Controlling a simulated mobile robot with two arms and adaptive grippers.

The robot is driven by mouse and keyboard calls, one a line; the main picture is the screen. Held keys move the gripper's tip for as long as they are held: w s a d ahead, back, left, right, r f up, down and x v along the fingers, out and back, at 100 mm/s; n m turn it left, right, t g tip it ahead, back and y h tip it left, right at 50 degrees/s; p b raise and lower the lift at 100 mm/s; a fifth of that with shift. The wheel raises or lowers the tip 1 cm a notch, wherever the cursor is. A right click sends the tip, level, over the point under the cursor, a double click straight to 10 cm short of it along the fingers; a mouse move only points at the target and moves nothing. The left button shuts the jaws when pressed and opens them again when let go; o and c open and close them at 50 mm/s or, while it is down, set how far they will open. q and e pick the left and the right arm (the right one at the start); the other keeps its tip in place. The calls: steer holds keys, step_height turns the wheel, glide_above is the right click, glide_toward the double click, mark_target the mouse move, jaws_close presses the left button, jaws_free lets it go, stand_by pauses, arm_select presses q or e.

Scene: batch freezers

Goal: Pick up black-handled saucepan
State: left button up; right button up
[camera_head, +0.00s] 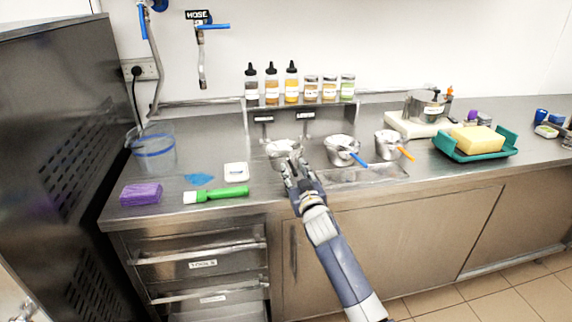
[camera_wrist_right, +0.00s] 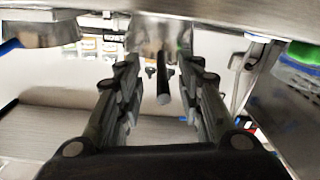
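The black-handled saucepan (camera_head: 281,147) is the leftmost of the metal pans on the counter in the head view. My right gripper (camera_head: 291,170) is at its front side and covers its handle there. In the right wrist view the saucepan's metal body (camera_wrist_right: 150,32) is straight ahead, and its black handle (camera_wrist_right: 162,84) points towards the camera. My right gripper (camera_wrist_right: 161,100) is open there, with one finger on each side of the handle and gaps on both sides. My left gripper is not in view.
A blue-handled pan (camera_head: 342,149) and an orange-handled pan (camera_head: 388,145) stand to the right. A green brush (camera_head: 216,195), a white dish (camera_head: 236,172) and a purple sponge (camera_head: 141,194) lie to the left. Bottles and jars (camera_head: 291,85) stand on a shelf behind.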

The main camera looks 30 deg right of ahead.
mark_target(291, 164)
steer(key=b+x, duration=0.1)
steer(key=x, duration=0.1)
steer(key=b+x, duration=0.1)
steer(key=x, duration=0.1)
steer(key=shift+a+f, duration=0.1)
steer(key=shift+f, duration=0.1)
steer(key=shift+r, duration=0.15)
jaws_close()
steer(key=shift+r, duration=0.1)
